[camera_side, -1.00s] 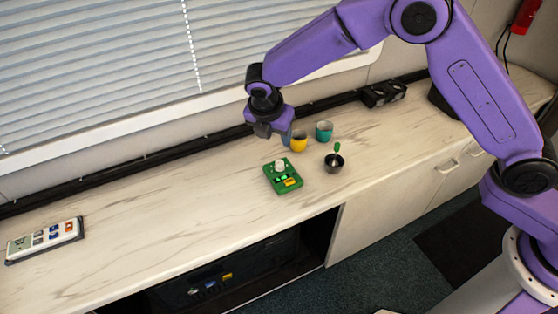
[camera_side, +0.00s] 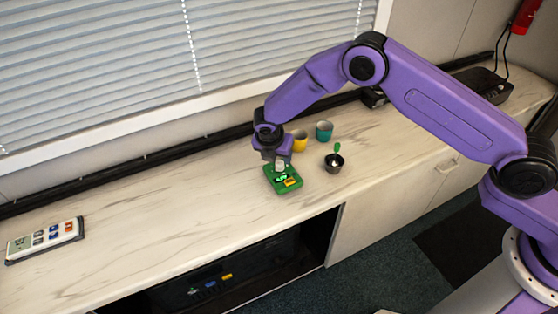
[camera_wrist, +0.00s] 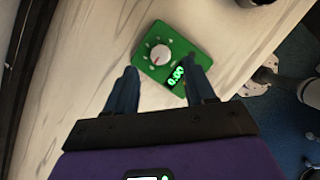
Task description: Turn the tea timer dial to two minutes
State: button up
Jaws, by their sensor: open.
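The tea timer (camera_side: 284,187) is a green box lying on the counter, with a pale round dial, a lit green display and a yellow patch. In the wrist view the timer (camera_wrist: 198,57) shows its white dial (camera_wrist: 160,54) with a reddish pointer mark, and its display (camera_wrist: 176,77) appears to read 0:00. My gripper (camera_side: 279,162) is just above the dial end of the timer. In the wrist view my gripper (camera_wrist: 162,75) is open, with one dark finger on each side below the dial.
A yellow cup (camera_side: 300,142) and a teal cup (camera_side: 324,131) stand behind and right of the timer. A dark bowl (camera_side: 334,163) with a green-handled utensil is close on the right. A white panel with buttons (camera_side: 45,239) lies far left. The counter between is clear.

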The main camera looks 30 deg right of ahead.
aim_at(279, 162)
jog(key=shift+x, duration=2.45)
grip_shut()
